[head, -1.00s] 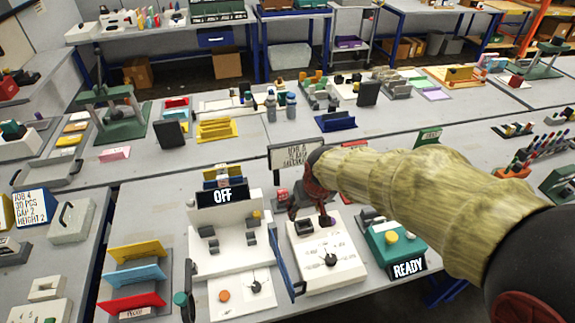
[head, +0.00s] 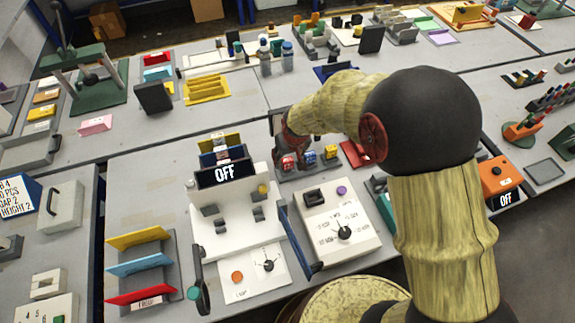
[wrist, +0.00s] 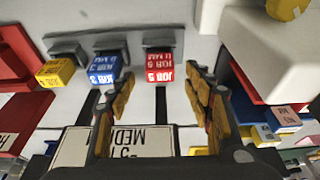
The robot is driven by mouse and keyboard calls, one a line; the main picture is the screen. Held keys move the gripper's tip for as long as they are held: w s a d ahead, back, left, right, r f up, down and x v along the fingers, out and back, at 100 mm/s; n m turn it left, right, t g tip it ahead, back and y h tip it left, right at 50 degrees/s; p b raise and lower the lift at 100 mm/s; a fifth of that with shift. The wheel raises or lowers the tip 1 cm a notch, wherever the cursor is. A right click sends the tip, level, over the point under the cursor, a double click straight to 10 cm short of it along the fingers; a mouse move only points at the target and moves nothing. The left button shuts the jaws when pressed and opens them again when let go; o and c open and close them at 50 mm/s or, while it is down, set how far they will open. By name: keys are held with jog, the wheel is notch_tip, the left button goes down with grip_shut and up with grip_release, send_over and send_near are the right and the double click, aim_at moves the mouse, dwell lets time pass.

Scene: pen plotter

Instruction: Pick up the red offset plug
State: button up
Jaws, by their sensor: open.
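The red plug (wrist: 159,68), lettered "JOB 5", sits in a grey holder in the wrist view. It also shows as a small red block in the head view (head: 288,162). A blue plug (wrist: 103,70) and a yellow plug (wrist: 56,72) sit in the same row beside it. My gripper (wrist: 158,80) is open, with its fingers spread to either side of the red plug in the picture. The fingers do not touch it, and I cannot tell how far off it is in depth. In the head view, my gripper is partly hidden behind my arm.
A lettered white placard (wrist: 130,147) lies below the plugs in the wrist view. White equipment (wrist: 262,45) stands close on the right. In the head view, a white dial box (head: 340,236) and a plotter-like unit marked OFF (head: 236,228) stand in front of the plugs.

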aim_at(288, 160)
jog(key=x, duration=0.3)
jog(key=shift+f+b, duration=0.25)
jog(key=shift+b, duration=0.1)
jog(key=shift+r, duration=0.1)
jog(key=c, duration=0.4)
jog(key=c, duration=0.8)
